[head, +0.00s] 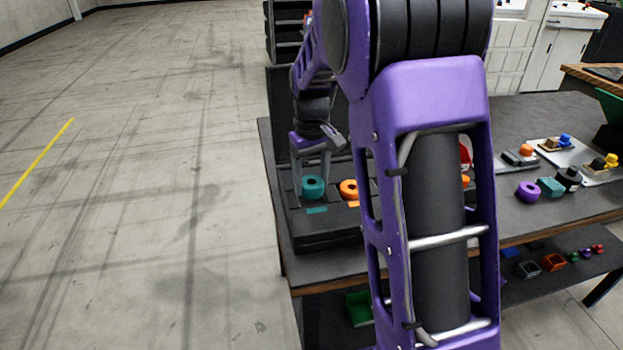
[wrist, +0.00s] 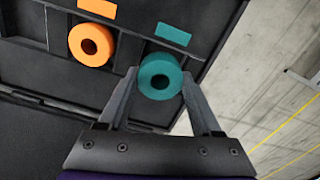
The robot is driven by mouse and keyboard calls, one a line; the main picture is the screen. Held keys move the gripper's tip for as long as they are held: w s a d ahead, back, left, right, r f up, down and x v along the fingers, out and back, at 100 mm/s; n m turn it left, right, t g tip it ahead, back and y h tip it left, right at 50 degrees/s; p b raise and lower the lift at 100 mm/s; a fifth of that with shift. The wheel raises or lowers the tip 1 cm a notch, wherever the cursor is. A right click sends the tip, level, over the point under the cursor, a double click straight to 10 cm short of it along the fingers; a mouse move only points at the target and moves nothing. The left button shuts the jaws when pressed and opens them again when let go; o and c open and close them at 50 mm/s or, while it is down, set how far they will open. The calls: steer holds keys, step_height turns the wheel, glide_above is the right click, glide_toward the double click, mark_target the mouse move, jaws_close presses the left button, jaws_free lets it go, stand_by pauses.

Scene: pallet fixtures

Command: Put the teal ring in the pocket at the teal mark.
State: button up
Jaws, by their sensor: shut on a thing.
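The teal ring (wrist: 160,76) is a thick ring with a round hole, held between the two fingers of my gripper (wrist: 160,88). In the wrist view it sits over or in the pocket beside the teal mark (wrist: 173,34); I cannot tell how deep it is. In the head view the teal ring (head: 313,187) is at the left end of the black case, just behind the teal mark (head: 317,210). My gripper (head: 313,170) comes down onto it from above, partly hidden by its own wrist.
An orange ring (wrist: 92,45) sits in the neighbouring pocket by an orange mark (wrist: 97,7). The black case (head: 325,238) lies at the table's left edge with its lid raised behind. A purple ring (head: 528,191) and a teal block (head: 551,187) stand on the right.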

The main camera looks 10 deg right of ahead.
steer(key=shift+f+b, duration=0.5)
steer(key=shift+f, duration=0.3)
steer(key=o, duration=1.6)
step_height(320, 180, up, 7)
steer(key=p, duration=0.6)
steer(key=shift+r, duration=0.95)
